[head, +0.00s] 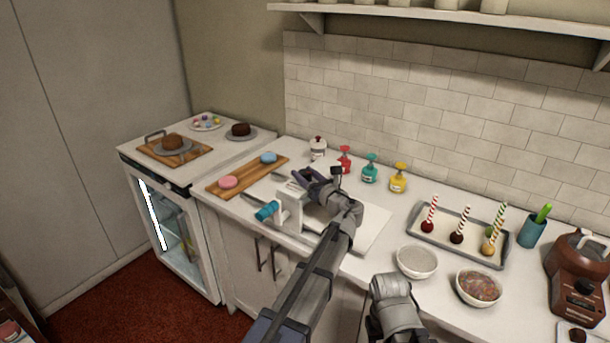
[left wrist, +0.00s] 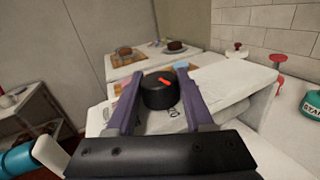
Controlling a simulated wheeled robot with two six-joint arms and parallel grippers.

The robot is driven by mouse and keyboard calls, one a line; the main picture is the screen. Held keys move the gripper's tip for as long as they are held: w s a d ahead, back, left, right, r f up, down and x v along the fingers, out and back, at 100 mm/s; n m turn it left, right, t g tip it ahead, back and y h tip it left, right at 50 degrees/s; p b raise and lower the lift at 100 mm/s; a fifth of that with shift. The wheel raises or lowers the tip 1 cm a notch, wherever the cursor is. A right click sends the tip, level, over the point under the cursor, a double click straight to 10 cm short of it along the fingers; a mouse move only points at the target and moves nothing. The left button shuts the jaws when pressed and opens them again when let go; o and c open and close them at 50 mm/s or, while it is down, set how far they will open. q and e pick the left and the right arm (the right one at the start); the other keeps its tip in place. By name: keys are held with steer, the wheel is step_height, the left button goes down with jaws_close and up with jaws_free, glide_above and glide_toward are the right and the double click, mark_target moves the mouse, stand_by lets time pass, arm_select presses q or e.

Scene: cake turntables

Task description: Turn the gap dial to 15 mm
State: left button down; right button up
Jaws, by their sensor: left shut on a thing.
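The gap dial is a round black knob (left wrist: 158,97) with an orange-red pointer in the left wrist view. In the head view my left gripper (head: 304,177) is at the top of the white sheeter (head: 291,208), and hides the dial. The sheeter has a teal crank handle (head: 266,211), also at the left edge of the left wrist view (left wrist: 16,160). My right gripper is not in view.
A white board (head: 372,232) lies right of the sheeter. A wooden board (head: 245,177) with pink and blue cakes is to its left. Red, teal and yellow bottles (head: 370,168) stand behind. A cake-pop tray (head: 470,250) and two bowls (head: 417,262) are at the right.

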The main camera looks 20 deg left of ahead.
arm_select(q)
steer(key=n+g+y, duration=0.2)
steer(key=g, duration=0.1)
steer(key=n+g+y, duration=0.1)
steer(key=n+g, duration=0.1)
steer(key=shift+w, duration=0.25)
steer(key=shift+s+n+g+y, duration=0.2)
steer(key=shift+n+g+y, duration=0.6)
steer(key=shift+n+g, duration=0.85)
steer(key=shift+s+m+g, duration=0.1)
steer(key=shift+m+g, duration=0.15)
steer(key=shift+g, duration=0.3)
steer(key=shift+c, duration=1.4)
jaws_free()
steer(key=s+d, duration=0.1)
steer(key=d, duration=0.6)
steer(key=shift+d, duration=0.35)
steer(key=shift+s, duration=0.15)
